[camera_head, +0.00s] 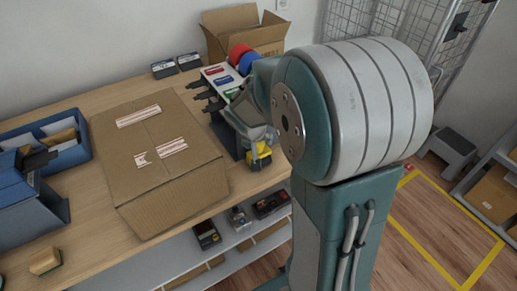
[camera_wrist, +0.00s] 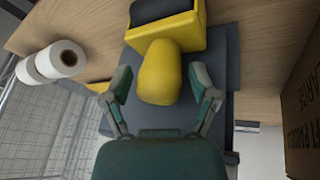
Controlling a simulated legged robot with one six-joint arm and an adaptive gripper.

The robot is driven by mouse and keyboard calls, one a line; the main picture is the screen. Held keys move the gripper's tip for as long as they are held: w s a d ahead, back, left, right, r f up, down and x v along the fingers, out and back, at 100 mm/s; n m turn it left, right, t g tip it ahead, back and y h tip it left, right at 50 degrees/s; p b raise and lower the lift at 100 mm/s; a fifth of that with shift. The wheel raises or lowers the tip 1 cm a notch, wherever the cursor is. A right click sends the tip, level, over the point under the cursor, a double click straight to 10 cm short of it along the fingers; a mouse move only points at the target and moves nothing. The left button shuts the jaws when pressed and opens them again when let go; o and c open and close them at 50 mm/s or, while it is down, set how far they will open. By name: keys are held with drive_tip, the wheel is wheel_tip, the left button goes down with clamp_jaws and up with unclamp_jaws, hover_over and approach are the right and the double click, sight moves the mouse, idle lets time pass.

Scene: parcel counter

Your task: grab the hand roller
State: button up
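A yellow tool, apparently the hand roller, shows in the wrist view with a rounded yellow handle (camera_wrist: 160,75) and a yellow body with a dark top part (camera_wrist: 190,40). It lies on a dark grey surface. My gripper (camera_wrist: 163,85) is open, one finger on either side of the handle, with a visible gap on both sides. In the head view a yellow part of the tool (camera_head: 260,155) shows at the counter's right end, beside my arm. My arm hides most of the gripper and tool there.
A large closed carton (camera_head: 150,200) lies left of my arm on the wooden counter (camera_head: 90,238). An open carton (camera_head: 240,32) stands behind. A dark rack with coloured items (camera_head: 217,72) is close beside the gripper. White rolls (camera_wrist: 60,60) show in the wrist view.

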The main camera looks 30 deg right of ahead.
drive_tip(key=shift+a, duration=0.1)
clamp_jaws()
drive_tip(key=shift+r, duration=0.1)
drive_tip(key=shift+r, duration=0.2)
wheel_tip(320, 180, up, 2)
drive_tip(key=shift+r, duration=0.2)
drive_tip(key=s+a+r, duration=0.3)
drive_tip(key=s+r, duration=0.7)
drive_tip(key=s, duration=0.3)
drive_tip(key=shift+s, duration=0.4)
